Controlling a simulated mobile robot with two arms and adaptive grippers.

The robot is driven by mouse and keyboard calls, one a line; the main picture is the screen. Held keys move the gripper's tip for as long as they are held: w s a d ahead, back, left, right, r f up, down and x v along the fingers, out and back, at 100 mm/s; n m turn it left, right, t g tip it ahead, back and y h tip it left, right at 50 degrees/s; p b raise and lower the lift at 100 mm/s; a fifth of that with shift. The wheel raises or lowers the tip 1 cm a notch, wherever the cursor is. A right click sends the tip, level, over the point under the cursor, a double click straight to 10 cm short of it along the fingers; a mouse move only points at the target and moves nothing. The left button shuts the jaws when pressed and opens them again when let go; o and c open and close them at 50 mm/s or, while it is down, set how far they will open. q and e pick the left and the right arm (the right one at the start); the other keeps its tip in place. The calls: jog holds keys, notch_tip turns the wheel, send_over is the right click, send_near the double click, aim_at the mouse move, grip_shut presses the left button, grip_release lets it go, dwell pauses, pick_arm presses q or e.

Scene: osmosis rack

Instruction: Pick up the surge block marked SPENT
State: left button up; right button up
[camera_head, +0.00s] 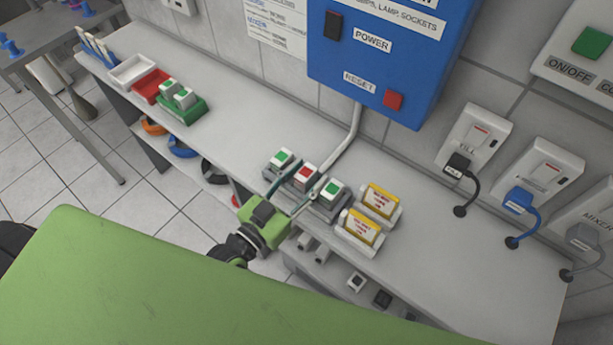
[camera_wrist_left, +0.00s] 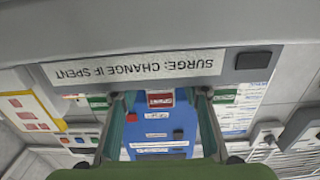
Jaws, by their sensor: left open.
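Three surge blocks stand in a row in a grey holder (camera_head: 320,208) on the bench. The middle block (camera_head: 306,173) has a red mark on top; its lettering is too small to read. The left block (camera_head: 281,159) and right block (camera_head: 333,189) have green marks. My left gripper (camera_head: 294,190) is open at the front of the holder, its fingers toward the middle block. In the left wrist view, the red-marked block (camera_wrist_left: 160,99) shows between the spread fingers (camera_wrist_left: 163,112), with green-marked blocks outside them. I cannot tell whether the fingers touch it. My right gripper is not in view.
An upside-down label (camera_wrist_left: 140,67) reads "SURGE: CHANGE IF SPENT". Yellow-marked cartridges (camera_head: 360,230) stand right of the holder. At the far left are a green holder (camera_head: 196,112) with white blocks, a red tray (camera_head: 151,85) and a white tray (camera_head: 131,69). The bench between is clear.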

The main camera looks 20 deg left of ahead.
pick_arm(q)
jog(key=shift+w, duration=0.15)
grip_shut()
jog(key=shift+r, duration=0.15)
